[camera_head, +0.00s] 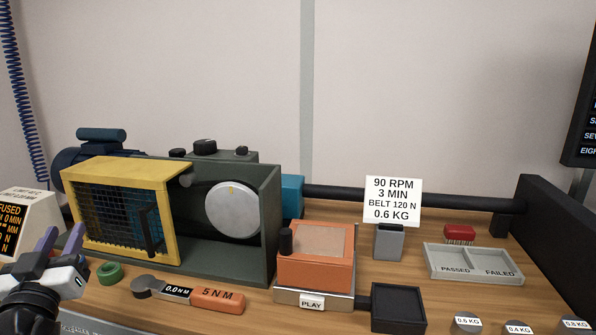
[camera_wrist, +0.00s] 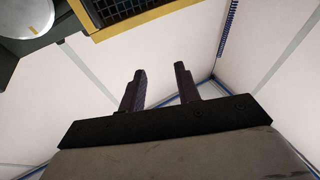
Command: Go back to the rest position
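My gripper (camera_head: 62,239) is at the far left of the head view, over the front left of the bench and left of the yellow guard. In the wrist view my gripper (camera_wrist: 160,83) shows two dark fingers set apart with nothing between them. It is open and empty.
A green machine (camera_head: 225,265) with a yellow mesh guard (camera_head: 120,172) stands right of my gripper. A green ring (camera_head: 110,272) and torque wrench (camera_head: 215,299) lie in front. An orange box (camera_head: 318,272), sign (camera_head: 393,201) and sorting tray (camera_head: 470,277) stand further right.

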